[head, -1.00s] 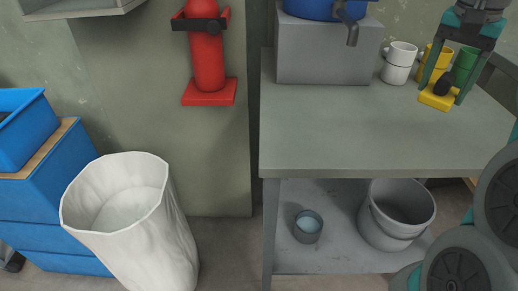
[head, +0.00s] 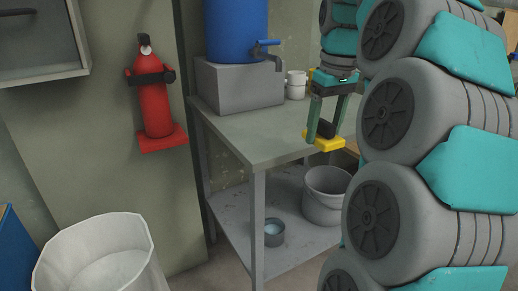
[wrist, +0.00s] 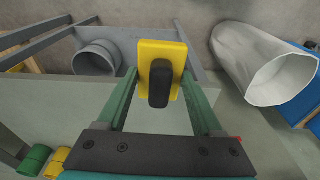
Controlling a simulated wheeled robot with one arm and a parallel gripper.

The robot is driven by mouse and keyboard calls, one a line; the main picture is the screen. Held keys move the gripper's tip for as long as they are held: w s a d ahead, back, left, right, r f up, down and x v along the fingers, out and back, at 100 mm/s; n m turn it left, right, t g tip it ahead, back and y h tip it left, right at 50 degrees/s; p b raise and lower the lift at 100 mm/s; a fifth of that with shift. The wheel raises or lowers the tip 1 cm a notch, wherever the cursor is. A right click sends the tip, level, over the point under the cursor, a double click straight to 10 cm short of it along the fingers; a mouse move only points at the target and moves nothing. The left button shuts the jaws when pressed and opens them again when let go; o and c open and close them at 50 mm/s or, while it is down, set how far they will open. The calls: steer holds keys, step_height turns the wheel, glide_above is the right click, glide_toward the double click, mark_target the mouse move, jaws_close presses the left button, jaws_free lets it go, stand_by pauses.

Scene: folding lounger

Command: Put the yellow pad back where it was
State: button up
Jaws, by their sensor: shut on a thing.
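The yellow pad (head: 325,143) is a flat block with a black grip on it. My gripper (head: 327,131) is shut on it, with one green finger on either side. In the wrist view, the pad (wrist: 160,46) lies between the fingertips (wrist: 162,76), its black grip facing the camera. The pad is held near the front edge of the grey-green worktop (head: 250,135). The wrist view shows the lower shelf and floor beyond it. I cannot tell its exact height above the worktop.
White mugs (head: 296,86) stand beside a grey box (head: 238,84) bearing a blue barrel (head: 235,30). Yellow (wrist: 54,163) and green (wrist: 34,160) mugs show in the wrist view. A grey bucket (head: 322,193) and small tin (head: 270,233) sit on the lower shelf. A white bin (head: 55,258) stands left.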

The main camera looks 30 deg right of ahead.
steer(key=shift+f, duration=0.1)
glide_above(260, 144)
steer(key=shift+s+f+p, duration=0.3)
steer(key=shift+f+p, duration=0.05)
steer(key=shift+f, duration=0.4)
steer(key=shift+a+f, duration=0.1)
steer(key=shift+f, duration=1.6)
steer(key=shift+f, duration=0.1)
steer(key=o, duration=1.3)
